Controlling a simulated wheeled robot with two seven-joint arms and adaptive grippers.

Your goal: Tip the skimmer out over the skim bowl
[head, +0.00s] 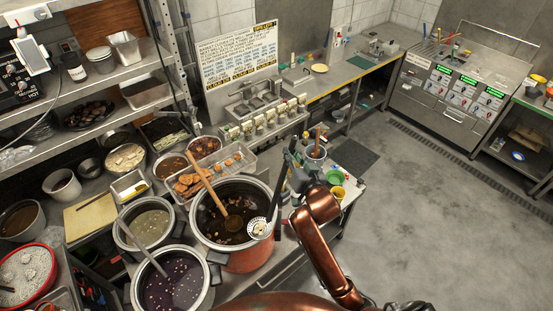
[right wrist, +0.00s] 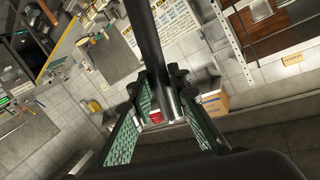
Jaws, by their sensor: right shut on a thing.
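A skimmer (head: 258,228) with a pale perforated head hangs over the right rim area of the large soup pot (head: 205,237). Light bits seem to lie on the head. My right gripper (head: 291,178) is shut on the skimmer's dark handle, which rises upright beside the pot. In the right wrist view the green-padded fingers (right wrist: 164,108) close around the dark handle (right wrist: 148,45). A green bowl (head: 333,177) and a yellow container (head: 337,193) stand right of the gripper; I cannot tell which vessel is the skim bowl. My left gripper is not in view.
A wooden spoon (head: 207,187) leans in the large pot. Two smaller soup pots (head: 148,226) (head: 172,283) with ladles stand left of it. A tray of fried pieces (head: 212,172) lies behind. Open floor (head: 440,235) is at the right.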

